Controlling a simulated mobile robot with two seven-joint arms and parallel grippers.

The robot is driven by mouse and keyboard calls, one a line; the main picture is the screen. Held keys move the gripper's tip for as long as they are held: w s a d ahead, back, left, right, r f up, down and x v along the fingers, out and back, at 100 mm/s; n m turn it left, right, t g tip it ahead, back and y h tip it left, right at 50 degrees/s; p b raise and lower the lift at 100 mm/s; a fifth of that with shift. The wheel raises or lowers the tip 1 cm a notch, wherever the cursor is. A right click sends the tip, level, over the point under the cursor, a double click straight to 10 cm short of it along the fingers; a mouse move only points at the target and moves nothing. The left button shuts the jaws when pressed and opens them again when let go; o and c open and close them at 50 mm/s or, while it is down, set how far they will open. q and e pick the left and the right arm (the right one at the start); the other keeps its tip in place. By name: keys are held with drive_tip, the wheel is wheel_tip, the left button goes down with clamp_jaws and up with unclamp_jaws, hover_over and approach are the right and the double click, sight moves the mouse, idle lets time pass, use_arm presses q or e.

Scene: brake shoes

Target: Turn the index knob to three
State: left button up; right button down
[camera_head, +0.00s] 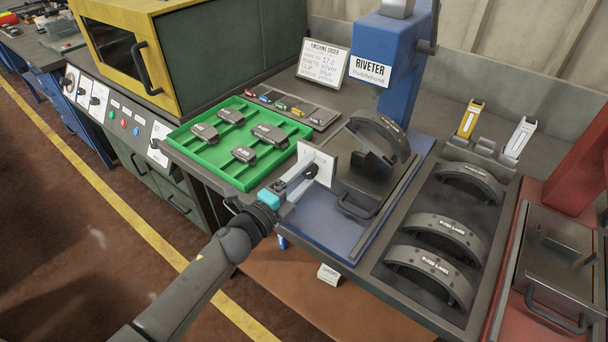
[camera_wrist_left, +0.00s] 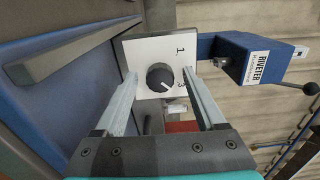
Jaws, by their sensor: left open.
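The index knob (camera_wrist_left: 159,78) is a round dark knob on a white plate (camera_wrist_left: 152,52) in the left wrist view. The digit 1 shows at the plate's upper right and a 3 at its lower right, partly beside a finger. A pale mark on the knob slants toward the lower right; its exact setting is hard to read. My left gripper (camera_wrist_left: 160,76) is open, with one finger on each side of the knob; contact cannot be told. In the head view my left gripper (camera_head: 304,183) reaches the white plate (camera_head: 318,163), and the knob is hidden there. My right gripper is not in view.
The blue riveter (camera_head: 399,50) stands behind the plate, with a curved brake shoe (camera_head: 378,137) on its fixture. A green tray (camera_head: 197,165) of pads lies left. More shoes (camera_head: 436,238) lie in a dark rack at right. A red station (camera_head: 560,195) stands far right.

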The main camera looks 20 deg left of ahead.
use_arm(q)
drive_tip(key=v, duration=1.5)
drive_tip(key=shift+s, duration=0.15)
drive_tip(key=s+a+f+n+g+y, duration=0.15)
drive_tip(key=f+n, duration=0.25)
drive_tip(key=f, duration=0.5)
drive_tip(key=s+a+f+n+g+y, duration=0.1)
drive_tip(key=s+f+n+g+y, duration=0.2)
drive_tip(key=f, duration=0.5)
drive_tip(key=s+a+f+n+g+y, duration=0.1)
drive_tip(key=s+f+n+g, duration=0.15)
drive_tip(key=f+n, duration=0.45)
drive_tip(key=s+d+f+n+g, duration=0.2)
drive_tip(key=s+f+n+g, duration=0.1)
drive_tip(key=s+f, duration=0.6)
drive_tip(key=s+d+f+n+g, duration=0.2)
drive_tip(key=s+f+g, duration=0.4)
drive_tip(key=s+f, duration=0.4)
drive_tip(key=s, duration=0.6)
drive_tip(key=shift+d+n+y, duration=0.2)
drive_tip(key=shift+n+y, duration=0.15)
drive_tip(key=shift+n, duration=0.05)
